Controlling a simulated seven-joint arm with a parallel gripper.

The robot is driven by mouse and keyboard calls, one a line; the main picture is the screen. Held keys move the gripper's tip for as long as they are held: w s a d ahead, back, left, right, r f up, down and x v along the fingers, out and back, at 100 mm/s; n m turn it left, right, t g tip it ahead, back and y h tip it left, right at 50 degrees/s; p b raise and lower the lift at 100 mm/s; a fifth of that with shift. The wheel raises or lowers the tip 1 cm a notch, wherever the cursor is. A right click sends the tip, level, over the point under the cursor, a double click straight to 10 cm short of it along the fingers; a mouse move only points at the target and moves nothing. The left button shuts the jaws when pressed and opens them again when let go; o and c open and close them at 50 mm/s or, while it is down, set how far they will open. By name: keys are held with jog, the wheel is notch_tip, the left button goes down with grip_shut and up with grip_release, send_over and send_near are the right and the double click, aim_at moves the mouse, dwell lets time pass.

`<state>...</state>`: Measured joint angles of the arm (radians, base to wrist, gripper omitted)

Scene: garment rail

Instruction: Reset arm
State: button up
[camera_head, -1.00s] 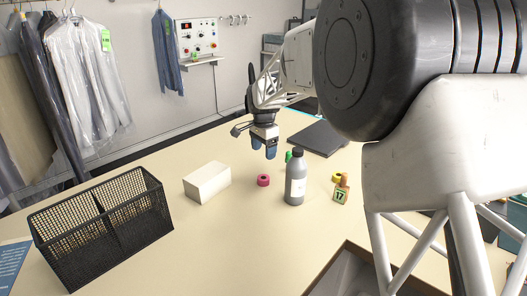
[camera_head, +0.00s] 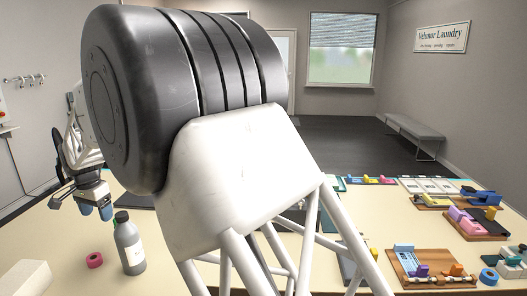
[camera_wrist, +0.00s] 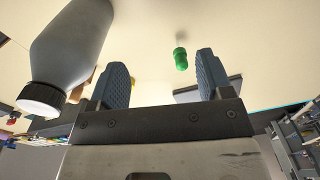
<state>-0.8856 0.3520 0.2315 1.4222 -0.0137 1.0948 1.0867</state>
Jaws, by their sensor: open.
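My gripper (camera_head: 95,212) hangs over the table at the left of the head view, behind the grey bottle, with blue-grey fingertips pointing down. In the wrist view my gripper (camera_wrist: 158,85) is open, its two fingers wide apart with nothing between them. The grey bottle (camera_head: 129,245) with a black cap stands upright on the table; it looms large at the left of the wrist view (camera_wrist: 75,45). A small green object (camera_wrist: 181,59) lies beyond the gap between the fingers, apart from them. My own arm hides the middle of the head view.
Trays with colourful blocks (camera_head: 432,268) cover the right side of the table.

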jog(key=w+d+r, duration=0.5)
jog(key=d+r, duration=0.1)
jog(key=d, duration=0.4)
jog(key=s+d+r+t, duration=0.1)
jog(key=d+r, duration=0.1)
jog(key=d, duration=0.8)
jog(key=s+d+r, duration=0.1)
jog(key=d+r, duration=0.2)
jog(key=d, duration=0.8)
jog(key=s+d+r+t, duration=0.1)
jog(key=s+d+r, duration=0.1)
jog(key=d, duration=0.8)
jog(key=s+d+n, duration=0.1)
jog(key=s+d, duration=0.6)
jog(key=d, duration=0.6)
jog(key=s+d+f, duration=0.4)
jog(key=s+d, duration=0.5)
jog(key=s, duration=0.3)
jog(key=s+d+f+n, duration=0.1)
jog(key=s+d+f, duration=0.4)
jog(key=s+d, duration=0.5)
jog(key=shift+s, duration=1)
